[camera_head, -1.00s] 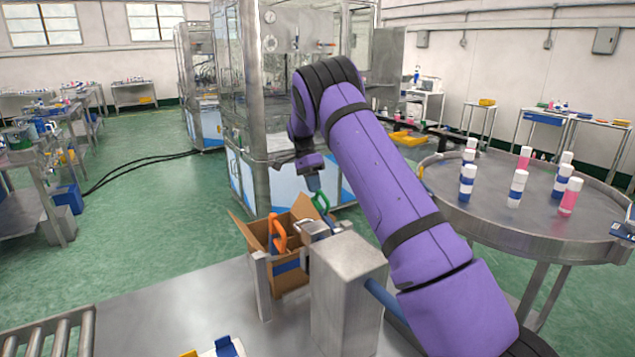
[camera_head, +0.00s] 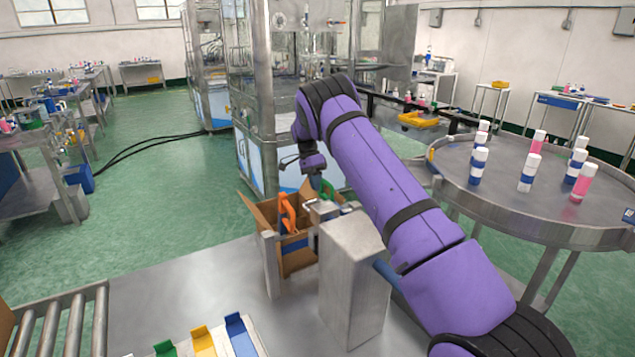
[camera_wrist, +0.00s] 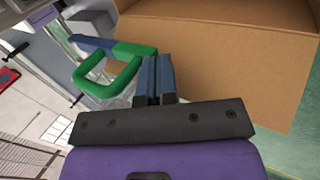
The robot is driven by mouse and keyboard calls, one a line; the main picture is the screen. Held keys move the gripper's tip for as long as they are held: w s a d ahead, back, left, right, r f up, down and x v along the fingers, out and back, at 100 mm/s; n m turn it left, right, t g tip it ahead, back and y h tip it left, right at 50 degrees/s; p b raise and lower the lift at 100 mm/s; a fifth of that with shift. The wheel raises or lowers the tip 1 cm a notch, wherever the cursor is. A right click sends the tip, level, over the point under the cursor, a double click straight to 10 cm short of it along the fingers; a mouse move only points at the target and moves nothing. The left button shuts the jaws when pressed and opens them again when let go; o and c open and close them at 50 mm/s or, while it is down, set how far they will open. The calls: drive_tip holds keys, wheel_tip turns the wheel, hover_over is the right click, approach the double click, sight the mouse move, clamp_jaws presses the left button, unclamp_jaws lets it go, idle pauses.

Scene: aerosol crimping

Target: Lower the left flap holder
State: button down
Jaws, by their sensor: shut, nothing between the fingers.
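An open cardboard box (camera_head: 299,262) stands at the work table with its flaps up. An orange handle-like holder (camera_head: 287,212) is upright at its left side. A green loop-shaped holder (camera_head: 328,190) is at the right side, partly hidden by my arm. In the wrist view the green loop (camera_wrist: 128,82), joined to a blue bar, lies just left of my gripper (camera_wrist: 154,72). My gripper's dark blue fingers are together and empty, with cardboard (camera_wrist: 235,45) close on their right. In the head view my gripper (camera_head: 316,184) is above the box's right side. I cannot tell if it touches the holder.
A grey metal block (camera_head: 352,275) stands right of the box, beneath my arm. A roller conveyor (camera_head: 62,330) is at the lower left. Green, yellow and blue pieces (camera_head: 203,341) lie in front. A round table (camera_head: 500,205) with several bottles is at right.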

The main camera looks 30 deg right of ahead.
drive_tip(key=shift+f, duration=0.1)
idle(0.4)
drive_tip(key=v, duration=1.1)
idle(0.6)
